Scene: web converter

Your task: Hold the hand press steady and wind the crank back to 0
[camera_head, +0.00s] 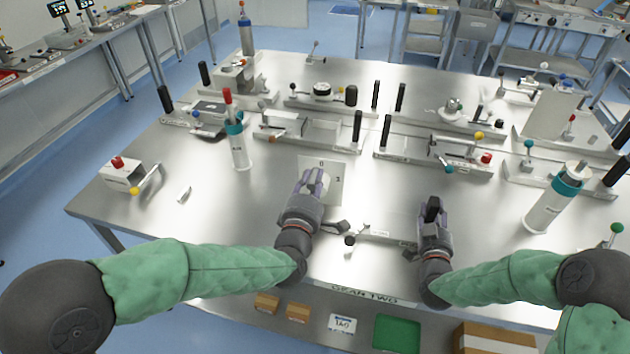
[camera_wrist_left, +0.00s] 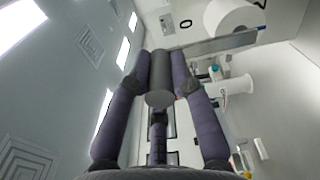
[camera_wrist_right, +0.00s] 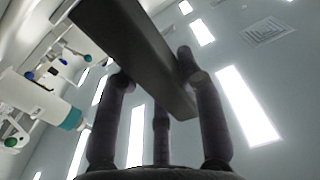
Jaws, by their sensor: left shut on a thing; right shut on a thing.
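The hand press stands near the front edge of the table. It has a pale plate (camera_head: 335,180) marked 0 and 1 and a low metal base rail (camera_head: 385,236). My left gripper (camera_head: 314,180) is in front of the plate and hides part of it. In the left wrist view its fingers are shut on a dark cylindrical crank grip (camera_wrist_left: 161,82). My right gripper (camera_head: 433,208) is at the right end of the rail, shut on a dark upright handle that shows as a bar in the right wrist view (camera_wrist_right: 135,45). The crank's arm is largely hidden, and I cannot tell its exact angle.
A small lever with a dark knob (camera_head: 350,240) stands between my grippers. A white bottle with a teal collar (camera_head: 240,150) is at the left, another (camera_head: 553,198) at the right. Several handled fixtures fill the back. A white box (camera_head: 122,174) stands far left.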

